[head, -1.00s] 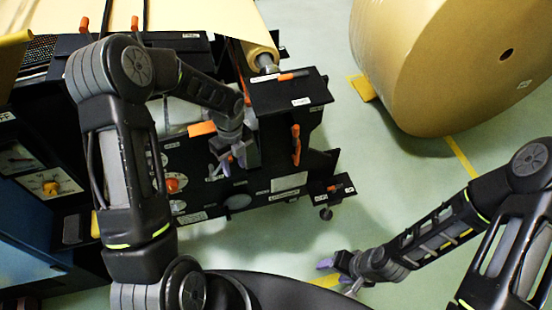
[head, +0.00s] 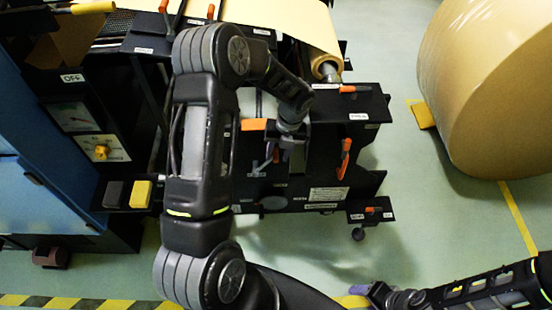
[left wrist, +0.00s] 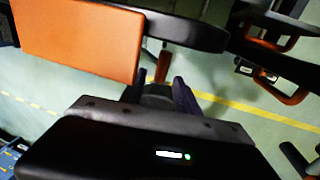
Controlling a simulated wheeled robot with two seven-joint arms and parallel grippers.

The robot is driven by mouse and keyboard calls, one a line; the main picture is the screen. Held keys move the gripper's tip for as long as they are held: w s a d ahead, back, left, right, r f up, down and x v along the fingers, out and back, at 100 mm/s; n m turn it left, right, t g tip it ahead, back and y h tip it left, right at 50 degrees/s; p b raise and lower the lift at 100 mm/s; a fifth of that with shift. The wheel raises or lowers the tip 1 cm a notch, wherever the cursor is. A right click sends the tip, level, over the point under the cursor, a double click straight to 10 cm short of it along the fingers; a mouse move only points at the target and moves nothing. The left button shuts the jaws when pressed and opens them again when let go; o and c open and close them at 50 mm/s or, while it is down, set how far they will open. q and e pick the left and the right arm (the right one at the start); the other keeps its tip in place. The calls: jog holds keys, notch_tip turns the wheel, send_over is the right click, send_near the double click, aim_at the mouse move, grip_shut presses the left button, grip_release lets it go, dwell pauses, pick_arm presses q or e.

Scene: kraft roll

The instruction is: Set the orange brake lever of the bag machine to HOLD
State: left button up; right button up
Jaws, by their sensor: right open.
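The bag machine (head: 325,130) has several orange handles, and I cannot tell from the small labels which is the brake lever. An orange bar (head: 255,124) lies beside my left wrist; an upright orange handle (head: 345,158) is on the machine's right side. My left gripper (head: 272,162) is at the machine's front, partly hidden by its own arm. In the left wrist view its purple fingers (left wrist: 158,92) are apart, with a small orange piece (left wrist: 162,66) beyond them and a large orange block (left wrist: 80,40) at upper left. My right gripper (head: 368,293) is low, open, away from the machine.
A large kraft roll (head: 490,90) stands at right on the floor by a yellow chock (head: 422,114). A blue cabinet (head: 40,170) with dials stands at left. Another orange handle (head: 355,89) is on the machine's top right.

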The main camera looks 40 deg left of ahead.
aim_at(277, 157)
pick_arm(q)
jog(key=shift+s+a+f, duration=0.1)
jog(key=shift+a+f, duration=0.05)
jog(key=shift+f, duration=0.7)
jog(key=shift+s+a+f, duration=0.1)
jog(key=shift+f, duration=0.75)
jog(key=shift+c, duration=0.2)
jog(key=c, duration=0.8)
jog(key=shift+w+r, duration=0.1)
jog(key=shift+w, duration=0.05)
